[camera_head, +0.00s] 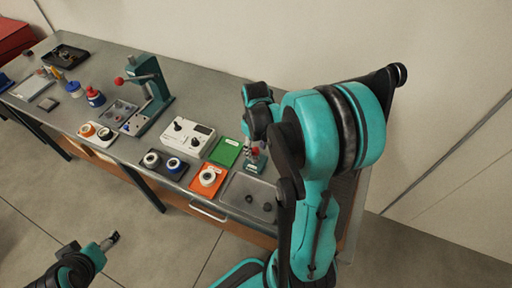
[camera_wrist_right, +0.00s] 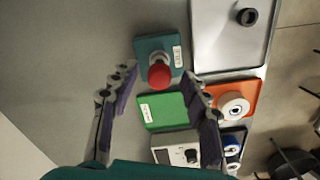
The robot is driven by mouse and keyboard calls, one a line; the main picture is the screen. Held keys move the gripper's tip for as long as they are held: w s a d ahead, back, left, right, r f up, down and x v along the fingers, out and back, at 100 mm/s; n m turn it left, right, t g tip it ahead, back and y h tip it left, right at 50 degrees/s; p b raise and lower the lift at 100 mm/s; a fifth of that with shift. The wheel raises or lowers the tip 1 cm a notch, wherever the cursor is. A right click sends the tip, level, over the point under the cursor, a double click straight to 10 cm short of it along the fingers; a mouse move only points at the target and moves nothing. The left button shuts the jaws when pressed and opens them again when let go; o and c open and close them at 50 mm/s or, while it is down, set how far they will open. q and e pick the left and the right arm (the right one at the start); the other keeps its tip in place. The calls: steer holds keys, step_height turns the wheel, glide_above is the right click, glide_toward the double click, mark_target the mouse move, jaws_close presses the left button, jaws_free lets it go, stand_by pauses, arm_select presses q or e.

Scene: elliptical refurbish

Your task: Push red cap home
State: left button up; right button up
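The red cap (camera_wrist_right: 159,77) is a round knob on a teal block (camera_wrist_right: 174,50) with a white label. The wrist camera sees it from above; a paler stem or collar shows beside it. In the head view the teal block (camera_head: 256,164) stands at the right of the bench, with the red cap partly hidden by my right gripper (camera_head: 252,146). My right gripper (camera_wrist_right: 160,72) is open, with its fingers spread to either side of the cap, apparently not touching it. My left gripper (camera_head: 112,240) hangs over the floor in front of the bench; its finger gap is unclear.
A green mat (camera_wrist_right: 163,111), an orange mat with a white ring (camera_wrist_right: 250,93) and a grey tray with dark round parts (camera_wrist_right: 205,40) surround the block. A white control box (camera_head: 187,136) and a teal press (camera_head: 150,95) stand farther left on the bench.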

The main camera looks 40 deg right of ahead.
step_height(320, 180, up, 12)
stand_by(0.7)
steer(key=shift+a, duration=0.1)
stand_by(0.3)
steer(key=s+a+f+t+b, duration=0.2)
steer(key=a+f+t+b, duration=0.1)
steer(key=a, duration=0.5)
steer(key=s+a+f+m+t+b, duration=0.1)
steer(key=s+a+f+t+b, duration=0.2)
steer(key=a, duration=0.5)
steer(key=shift+s+a+f+t+b, duration=0.35)
steer(key=shift+a+f+t, duration=0.05)
steer(key=shift+f+t, duration=0.2)
